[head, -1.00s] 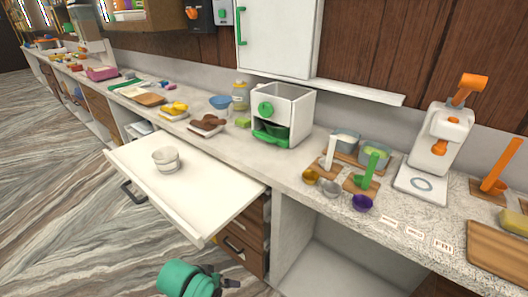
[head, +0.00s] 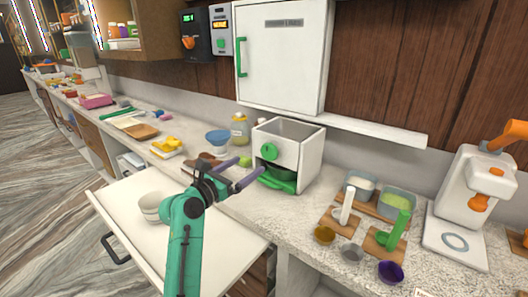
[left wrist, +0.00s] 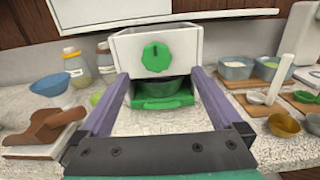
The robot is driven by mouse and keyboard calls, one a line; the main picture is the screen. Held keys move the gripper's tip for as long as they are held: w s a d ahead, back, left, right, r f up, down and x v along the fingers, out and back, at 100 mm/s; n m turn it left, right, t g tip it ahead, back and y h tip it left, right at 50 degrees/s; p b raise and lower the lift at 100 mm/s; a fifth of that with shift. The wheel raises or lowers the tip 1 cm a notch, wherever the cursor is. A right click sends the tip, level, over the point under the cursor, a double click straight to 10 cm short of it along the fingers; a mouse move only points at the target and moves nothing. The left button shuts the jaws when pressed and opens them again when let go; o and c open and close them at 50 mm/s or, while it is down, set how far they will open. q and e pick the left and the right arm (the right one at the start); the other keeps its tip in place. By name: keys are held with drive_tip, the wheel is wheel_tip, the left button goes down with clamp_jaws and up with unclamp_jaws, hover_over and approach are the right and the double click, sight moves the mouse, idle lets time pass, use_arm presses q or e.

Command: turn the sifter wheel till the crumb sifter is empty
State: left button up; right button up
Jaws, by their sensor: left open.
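The crumb sifter (head: 301,151) is a white box with an open top, standing on the counter. Its green wheel (head: 269,151) is on the front face; it also shows in the left wrist view (left wrist: 156,57). Below the wheel a green drawer or tray (left wrist: 160,102) holds a green bowl (left wrist: 163,88). My left gripper (head: 247,171) is open and empty in front of the sifter, its two purple fingers apart. In the left wrist view the fingers (left wrist: 157,85) frame the lower front, with the wheel above and between them, untouched. The sifter's contents cannot be seen. My right gripper is not in view.
Scoops on wooden boards and small cups, including a purple cup (head: 390,272), stand right of the sifter. A blue bowl (head: 218,140) and jar (head: 240,129) stand left.

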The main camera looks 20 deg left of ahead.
sight(267, 153)
use_arm(q)
drive_tip(key=x, duration=0.6)
drive_tip(key=a+f+x, duration=0.1)
drive_tip(key=x, duration=0.3)
drive_tip(key=shift+w+f+p, duration=0.1)
drive_tip(key=shift+w+p, duration=0.2)
drive_tip(key=shift+p, duration=0.05)
drive_tip(key=shift+d, duration=0.2)
drive_tip(key=c, duration=1.3)
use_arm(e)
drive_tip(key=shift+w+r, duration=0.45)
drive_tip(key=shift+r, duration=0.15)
